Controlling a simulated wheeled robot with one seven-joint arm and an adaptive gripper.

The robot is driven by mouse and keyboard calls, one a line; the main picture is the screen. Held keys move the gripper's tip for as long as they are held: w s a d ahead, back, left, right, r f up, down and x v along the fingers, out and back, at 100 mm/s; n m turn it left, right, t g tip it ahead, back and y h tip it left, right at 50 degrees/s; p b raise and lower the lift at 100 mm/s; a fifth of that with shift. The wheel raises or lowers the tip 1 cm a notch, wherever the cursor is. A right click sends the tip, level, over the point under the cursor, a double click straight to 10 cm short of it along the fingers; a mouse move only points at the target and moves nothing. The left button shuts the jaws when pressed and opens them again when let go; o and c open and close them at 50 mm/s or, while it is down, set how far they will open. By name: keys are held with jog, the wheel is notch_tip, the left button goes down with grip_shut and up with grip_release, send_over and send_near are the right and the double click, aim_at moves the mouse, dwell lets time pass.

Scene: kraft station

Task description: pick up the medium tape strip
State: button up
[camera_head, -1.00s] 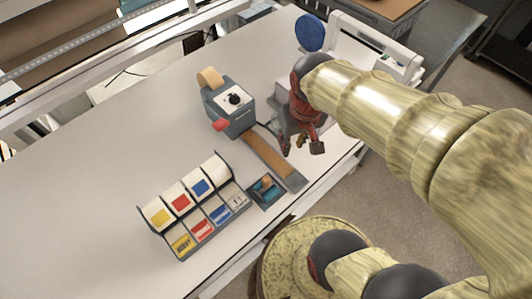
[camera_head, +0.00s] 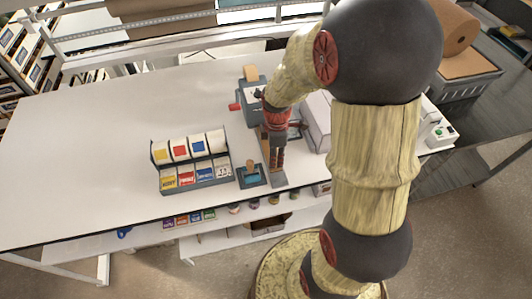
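The brown tape strip (camera_head: 265,141) lies on a narrow grey bed that runs forward from the grey tape dispenser (camera_head: 250,92). Only a thin brown sliver shows, left of my gripper, so I cannot tell its length. My gripper (camera_head: 277,164), red and dark grey, points down over this bed in front of the dispenser. Its fingers look close together, but they are small and I cannot tell whether they are apart, touching the tape or holding anything. The bare grey front end of the bed (camera_head: 278,181) shows just below the fingertips.
A stamp with a wooden handle on a teal pad (camera_head: 250,175) sits close left of the bed. A rack of coloured label cards (camera_head: 222,171) stands farther left. A white box (camera_head: 318,118) is at the right. The table's left part (camera_head: 80,150) is clear.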

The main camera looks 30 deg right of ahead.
aim_at(277, 172)
jog(key=shift+n, duration=0.7)
jog(key=f, duration=0.5)
jog(key=d+f, duration=0.1)
jog(key=f, duration=0.2)
jog(key=shift+w+b, duration=0.1)
jog(key=shift+b, duration=0.25)
jog(key=shift+d, duration=0.1)
jog(key=shift+r, duration=0.1)
grip_shut()
